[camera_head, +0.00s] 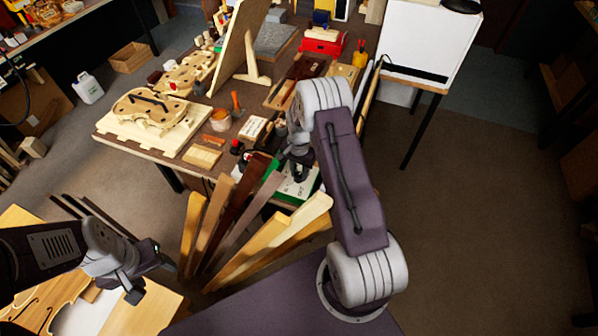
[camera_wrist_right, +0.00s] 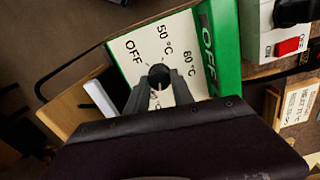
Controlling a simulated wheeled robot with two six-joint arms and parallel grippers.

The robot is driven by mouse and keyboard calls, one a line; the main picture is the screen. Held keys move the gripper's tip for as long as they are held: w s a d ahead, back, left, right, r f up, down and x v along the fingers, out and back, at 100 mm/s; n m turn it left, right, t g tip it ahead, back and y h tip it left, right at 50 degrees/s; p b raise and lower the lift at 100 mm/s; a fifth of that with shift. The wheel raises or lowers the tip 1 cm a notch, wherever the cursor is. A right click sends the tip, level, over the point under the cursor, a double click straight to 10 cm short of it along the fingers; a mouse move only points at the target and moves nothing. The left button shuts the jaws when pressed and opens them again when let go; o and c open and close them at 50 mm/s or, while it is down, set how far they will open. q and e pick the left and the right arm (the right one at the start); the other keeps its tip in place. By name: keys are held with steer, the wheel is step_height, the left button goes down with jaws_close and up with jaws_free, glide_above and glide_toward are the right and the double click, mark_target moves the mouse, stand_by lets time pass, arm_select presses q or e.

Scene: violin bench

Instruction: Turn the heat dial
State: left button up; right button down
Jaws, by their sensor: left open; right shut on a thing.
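The heat dial is a dark round knob (camera_wrist_right: 158,74) on a white panel (camera_wrist_right: 140,55) with a green edge in the right wrist view. My right gripper (camera_wrist_right: 160,88) is shut on the knob, one finger on each side. Which mark the dial points to cannot be made out. In the head view my right gripper (camera_head: 295,168) is at the bench's front edge, over the white and green unit (camera_head: 298,187). My left gripper (camera_head: 151,276) is open and empty at lower left.
A red ON/OFF switch (camera_wrist_right: 288,46) on a grey box is right of the panel. Wood strips (camera_head: 262,245) stand in front of the bench. A violin body (camera_head: 150,108), a jar (camera_head: 219,120) and small blocks lie on the bench. The floor at right is clear.

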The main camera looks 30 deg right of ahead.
mark_target(299, 174)
steer(key=shift+m, duration=1.1)
steer(key=c, duration=1.1)
jaws_free()
step_height(299, 174, up, 9)
steer(key=shift+b, duration=0.3)
steer(key=shift+r, duration=0.1)
